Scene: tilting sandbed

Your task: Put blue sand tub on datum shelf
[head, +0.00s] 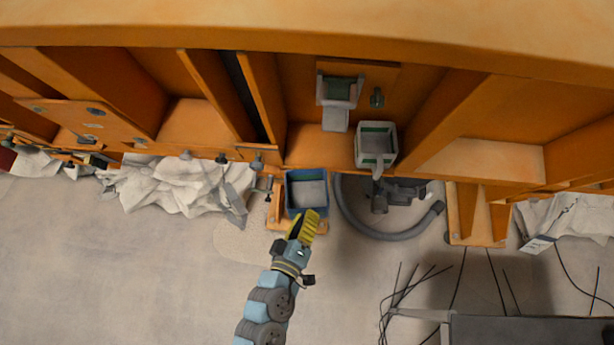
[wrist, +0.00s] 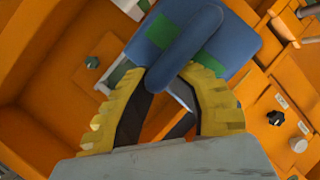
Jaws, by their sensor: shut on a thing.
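The blue sand tub (head: 305,176) is an open box with a green mark and grey sand-like contents. In the head view it is beside the orange beam, at my gripper's (head: 308,220) tips. In the wrist view, the yellow fingers of my gripper (wrist: 178,78) are closed at the rounded blue handle of the tub (wrist: 242,50). An orange bracket (head: 279,226) shows below and beside the tub in the head view. I cannot tell whether the tub touches it, or which ledge is the datum shelf.
A white and green tub (head: 390,158) sits in the orange frame, with a white holder (head: 337,118) near it. A grey hose (head: 405,235) curves to the right. Crumpled white sheeting (head: 160,185) lies left. The pale floor (head: 120,270) at lower left is clear.

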